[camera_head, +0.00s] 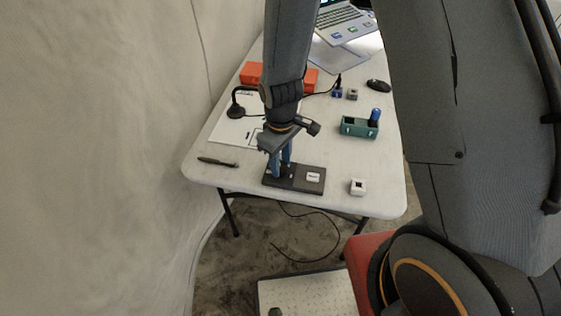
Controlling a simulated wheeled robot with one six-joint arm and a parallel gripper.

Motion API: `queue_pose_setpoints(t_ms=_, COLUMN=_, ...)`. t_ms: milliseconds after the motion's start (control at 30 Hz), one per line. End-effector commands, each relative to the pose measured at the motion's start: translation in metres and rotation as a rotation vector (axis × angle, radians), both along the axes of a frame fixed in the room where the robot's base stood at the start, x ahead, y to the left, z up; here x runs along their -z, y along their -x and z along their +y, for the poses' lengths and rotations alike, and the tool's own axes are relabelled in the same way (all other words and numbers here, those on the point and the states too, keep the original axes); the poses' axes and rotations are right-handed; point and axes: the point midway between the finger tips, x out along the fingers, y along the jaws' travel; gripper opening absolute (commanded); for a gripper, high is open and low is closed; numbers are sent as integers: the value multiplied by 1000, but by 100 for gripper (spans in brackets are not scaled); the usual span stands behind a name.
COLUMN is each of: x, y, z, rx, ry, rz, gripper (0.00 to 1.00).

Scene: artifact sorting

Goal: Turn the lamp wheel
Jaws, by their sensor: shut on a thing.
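A dark control box (301,187) lies near the front edge of the white table, with a white label (313,177) on its right half. My gripper (281,171) points down at the left half of this box. Its blue fingers are shut on the lamp wheel, a small dark part that they mostly hide. How far the wheel is turned cannot be made out. A black lamp (236,110) with a bent neck stands further back on the left, on a white sheet. Whether it is lit cannot be told.
A green holder (354,129) with a blue item (375,115) stands right of my arm. A white block (358,187) is right of the box; a dark pen (217,162) lies left. Orange blocks (251,73), a mouse (378,86) and a laptop (345,22) are further back.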

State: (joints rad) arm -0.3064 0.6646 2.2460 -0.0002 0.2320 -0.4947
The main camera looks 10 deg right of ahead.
Motion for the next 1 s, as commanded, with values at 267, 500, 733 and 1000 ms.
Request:
queue_pose_setpoints(t_ms=267, x=-1, y=-2, z=1, rx=-49, ry=-2, rz=-4, gripper=8)
queue_pose_setpoints(t_ms=500, x=-1, y=-2, z=1, rx=-52, ry=-2, rz=-4, gripper=8)
queue_pose_setpoints(t_ms=733, x=-1, y=-2, z=1, rx=-52, ry=-2, rz=-4, gripper=46)
queue_pose_setpoints(t_ms=1000, x=-1, y=-1, z=0, rx=-51, ry=-1, rz=-2, gripper=49)
